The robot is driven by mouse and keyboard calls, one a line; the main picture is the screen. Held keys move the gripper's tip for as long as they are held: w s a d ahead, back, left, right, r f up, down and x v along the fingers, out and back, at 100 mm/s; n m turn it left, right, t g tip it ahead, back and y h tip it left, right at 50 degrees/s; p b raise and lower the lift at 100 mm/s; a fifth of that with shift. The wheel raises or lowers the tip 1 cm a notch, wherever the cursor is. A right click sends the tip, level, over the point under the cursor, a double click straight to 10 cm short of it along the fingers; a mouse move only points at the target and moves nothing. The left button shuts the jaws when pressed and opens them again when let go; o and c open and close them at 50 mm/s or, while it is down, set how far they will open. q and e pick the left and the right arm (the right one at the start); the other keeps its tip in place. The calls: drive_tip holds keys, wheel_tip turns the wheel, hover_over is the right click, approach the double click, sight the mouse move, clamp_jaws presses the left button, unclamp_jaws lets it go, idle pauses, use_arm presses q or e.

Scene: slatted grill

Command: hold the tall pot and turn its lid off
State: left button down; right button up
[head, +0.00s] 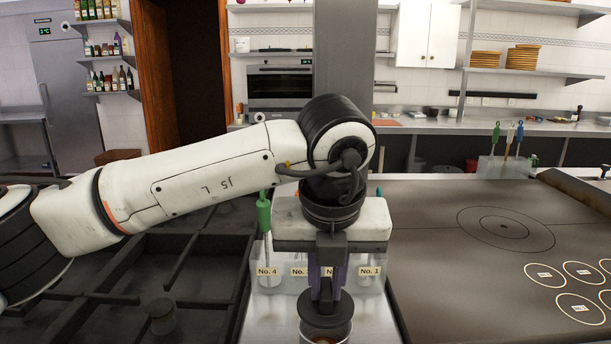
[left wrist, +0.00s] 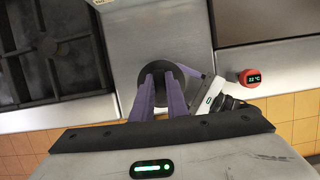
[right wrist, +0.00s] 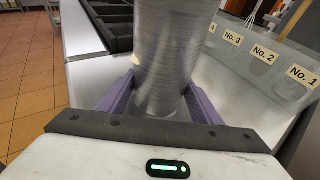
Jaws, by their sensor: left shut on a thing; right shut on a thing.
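The tall pot (right wrist: 168,50) is a shiny metal cylinder, upright in the right wrist view. My right gripper (right wrist: 163,105) is shut around its sides, one purple finger on each side. In the head view only the top of the pot (head: 342,334) shows at the bottom edge. My left gripper (head: 327,291) points down and is shut on the lid from above. The lid also shows between its fingers in the left wrist view (left wrist: 158,72).
A clear holder with numbered labels (head: 318,271) and a green-handled tool (head: 264,212) stands just behind. A black-grated stove (head: 180,275) is on the left and a flat griddle (head: 450,260) on the right. A steel counter strip lies between them.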

drive_tip(key=shift+d+f, duration=0.1)
drive_tip(key=o, duration=1.3)
drive_tip(key=shift+c, duration=0.2)
